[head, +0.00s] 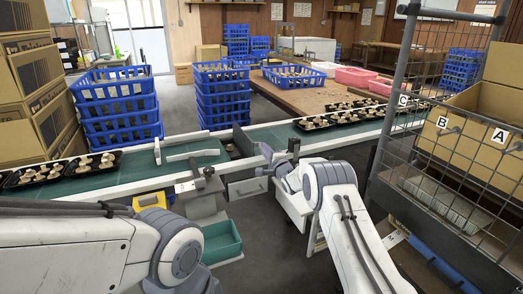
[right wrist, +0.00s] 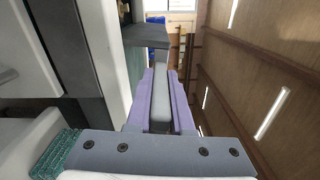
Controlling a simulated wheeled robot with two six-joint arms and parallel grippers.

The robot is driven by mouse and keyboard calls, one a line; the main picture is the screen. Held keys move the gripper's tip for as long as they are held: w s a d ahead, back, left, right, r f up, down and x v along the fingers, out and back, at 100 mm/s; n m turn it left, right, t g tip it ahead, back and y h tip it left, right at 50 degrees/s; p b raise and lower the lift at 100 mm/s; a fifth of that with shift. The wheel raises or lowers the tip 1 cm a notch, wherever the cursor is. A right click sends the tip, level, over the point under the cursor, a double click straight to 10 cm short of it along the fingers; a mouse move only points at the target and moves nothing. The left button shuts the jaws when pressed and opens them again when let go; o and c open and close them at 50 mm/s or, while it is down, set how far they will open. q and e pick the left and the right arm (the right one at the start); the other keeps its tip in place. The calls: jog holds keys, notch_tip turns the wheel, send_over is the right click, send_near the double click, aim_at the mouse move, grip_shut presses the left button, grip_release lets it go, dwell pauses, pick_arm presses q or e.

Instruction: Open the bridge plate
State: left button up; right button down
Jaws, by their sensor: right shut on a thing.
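The bridge plate (head: 242,140) is a dark plate standing raised at the gap between the two green conveyor sections. My right gripper (head: 272,162) is beside it, on the near side of the conveyor. In the right wrist view, its purple fingers (right wrist: 159,100) are shut on a grey bar, which I take to be the plate's handle (right wrist: 162,108). A dark flat piece (right wrist: 172,42) shows just beyond the fingertips. My left arm shows at the lower left, but its gripper is not in view.
The left conveyor (head: 120,178) carries trays of mushrooms and two white guide strips. The right conveyor (head: 285,134) holds more trays. Stacked blue crates (head: 223,105) stand behind. A wire-mesh rack (head: 455,150) is close on the right. A green bin (head: 222,241) sits below the conveyor.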

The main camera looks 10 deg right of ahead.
jog(key=shift+r, duration=0.2)
jog(key=c, duration=0.8)
grip_release()
jog(key=shift+w+f, duration=0.1)
jog(key=v, duration=1)
jog(key=shift+s, duration=0.3)
